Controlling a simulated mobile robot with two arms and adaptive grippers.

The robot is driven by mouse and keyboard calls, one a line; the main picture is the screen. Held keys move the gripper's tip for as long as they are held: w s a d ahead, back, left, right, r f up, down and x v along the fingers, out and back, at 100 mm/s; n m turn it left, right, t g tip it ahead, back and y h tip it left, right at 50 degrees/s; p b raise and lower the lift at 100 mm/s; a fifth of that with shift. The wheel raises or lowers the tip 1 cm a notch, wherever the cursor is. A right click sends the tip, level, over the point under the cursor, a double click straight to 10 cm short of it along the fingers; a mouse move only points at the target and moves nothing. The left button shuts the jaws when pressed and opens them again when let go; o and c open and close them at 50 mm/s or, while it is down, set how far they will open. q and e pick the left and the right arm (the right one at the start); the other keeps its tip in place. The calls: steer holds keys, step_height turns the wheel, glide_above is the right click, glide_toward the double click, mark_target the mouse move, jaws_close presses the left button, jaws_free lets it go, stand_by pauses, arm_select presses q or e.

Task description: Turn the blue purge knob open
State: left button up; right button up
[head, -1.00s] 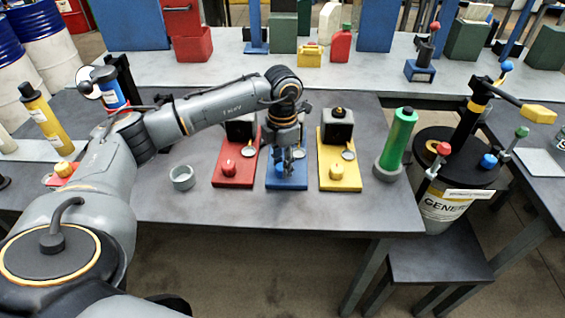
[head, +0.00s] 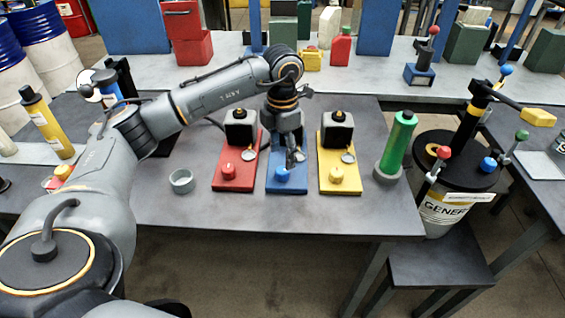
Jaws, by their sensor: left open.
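The blue knob (head: 284,174) sits near the front of the blue plate (head: 287,187) in the middle of the table. My left gripper (head: 294,158) points down over the blue plate, just above and behind the knob. It is open with nothing visible between its fingers. Whether a finger touches the knob is too small to tell. My left wrist hides the rear part of the blue plate. My right gripper is not in view.
A red plate with a red knob (head: 229,172) stands close on the left, a yellow plate with a yellow knob (head: 336,174) close on the right. A grey cup (head: 181,181) and a green cylinder (head: 399,140) stand farther out. A drum (head: 444,208) is at the right.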

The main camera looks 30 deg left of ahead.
mark_target(283, 169)
arm_select(q)
step_height(283, 169, up, 7)
stand_by(0.3)
stand_by(0.5)
